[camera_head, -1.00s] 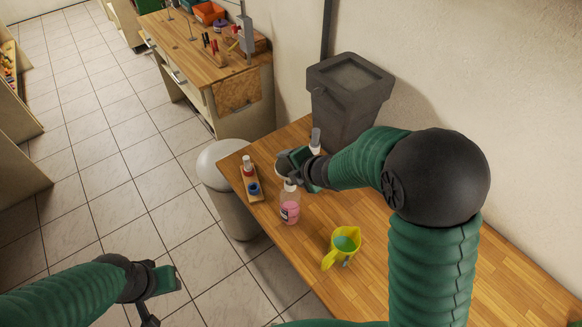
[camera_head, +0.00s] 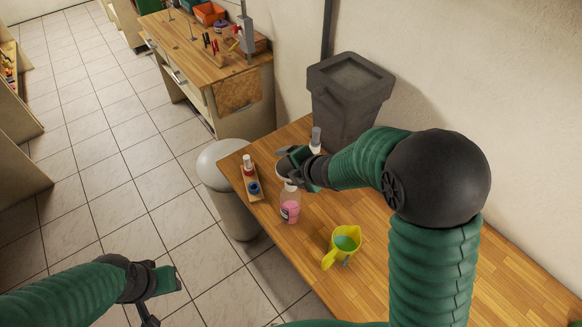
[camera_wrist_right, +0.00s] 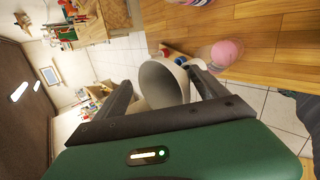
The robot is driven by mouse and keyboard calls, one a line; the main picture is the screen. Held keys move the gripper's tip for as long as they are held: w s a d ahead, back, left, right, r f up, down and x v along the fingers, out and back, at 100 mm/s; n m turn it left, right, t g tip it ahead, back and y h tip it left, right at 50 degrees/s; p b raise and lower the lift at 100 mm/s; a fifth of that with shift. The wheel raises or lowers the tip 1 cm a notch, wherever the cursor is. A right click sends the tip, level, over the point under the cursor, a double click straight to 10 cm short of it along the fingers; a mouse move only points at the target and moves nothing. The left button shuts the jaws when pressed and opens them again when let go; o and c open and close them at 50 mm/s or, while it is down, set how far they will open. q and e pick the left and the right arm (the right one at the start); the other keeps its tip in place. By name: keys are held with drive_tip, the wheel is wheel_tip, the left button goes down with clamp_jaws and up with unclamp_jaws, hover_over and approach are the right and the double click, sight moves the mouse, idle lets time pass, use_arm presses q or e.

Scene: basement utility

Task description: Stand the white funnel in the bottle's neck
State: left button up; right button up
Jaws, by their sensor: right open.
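The clear bottle with pink liquid (camera_head: 290,209) stands upright on the wooden table; its pink body also shows in the right wrist view (camera_wrist_right: 226,52). The white funnel (camera_wrist_right: 160,82) is between the fingers of my right gripper (camera_wrist_right: 158,98), its wide mouth turned upward in the room. In the head view the funnel (camera_head: 283,166) is a small pale shape above the bottle, partly covered by the gripper. My right gripper is open around it. Whether its stem is inside the neck is hidden. My left gripper (camera_head: 165,297) is low over the floor, away from the table; its jaws are unclear.
A yellow jug (camera_head: 334,258) with green contents stands nearer on the table. A small wooden tray (camera_head: 254,195) with a red-and-white bottle and a blue item is left. A grey-capped white bottle (camera_head: 316,144) and a dark bin (camera_head: 345,95) are behind. Bare tabletop lies right.

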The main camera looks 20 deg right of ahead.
drive_tip(key=shift+s+f, duration=0.25)
drive_tip(key=shift+s, duration=0.05)
